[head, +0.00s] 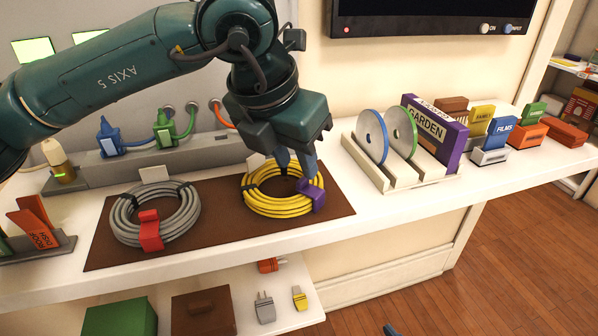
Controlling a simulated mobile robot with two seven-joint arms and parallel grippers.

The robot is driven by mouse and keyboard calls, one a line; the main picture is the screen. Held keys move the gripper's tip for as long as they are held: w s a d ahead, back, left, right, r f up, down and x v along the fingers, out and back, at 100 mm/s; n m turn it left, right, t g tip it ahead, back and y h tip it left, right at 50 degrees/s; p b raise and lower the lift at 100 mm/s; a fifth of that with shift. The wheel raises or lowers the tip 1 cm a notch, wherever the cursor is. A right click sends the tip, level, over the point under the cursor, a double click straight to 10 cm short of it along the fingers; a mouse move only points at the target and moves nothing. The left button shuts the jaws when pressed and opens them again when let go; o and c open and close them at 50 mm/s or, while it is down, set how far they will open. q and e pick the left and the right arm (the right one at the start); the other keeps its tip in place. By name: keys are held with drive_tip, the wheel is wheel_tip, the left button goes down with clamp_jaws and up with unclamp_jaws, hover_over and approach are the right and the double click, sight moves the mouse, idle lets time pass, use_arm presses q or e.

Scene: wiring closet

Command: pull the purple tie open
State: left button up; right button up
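The purple tie (318,199) is wrapped around the right front side of a coil of yellow cable (272,208), which lies on a brown mat (222,226) on the white counter. My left gripper (296,167) points down over the right back part of the yellow coil, its fingers apart. Its nearer fingertip is right at the upper end of the purple tie; I cannot tell whether it touches. Nothing shows held between the fingers. A small dark blue tip (390,330) at the bottom edge may be part of my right gripper; the rest is out of frame.
A grey cable coil (127,222) with a red tie (150,231) lies left on the mat. A disc rack (397,180) stands close to the right. Plugs on a grey strip (215,151) stand behind. A lower shelf (290,318) holds loose plugs and boxes.

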sight(302, 179)
use_arm(q)
drive_tip(key=shift+x, duration=1.6)
clamp_jaws()
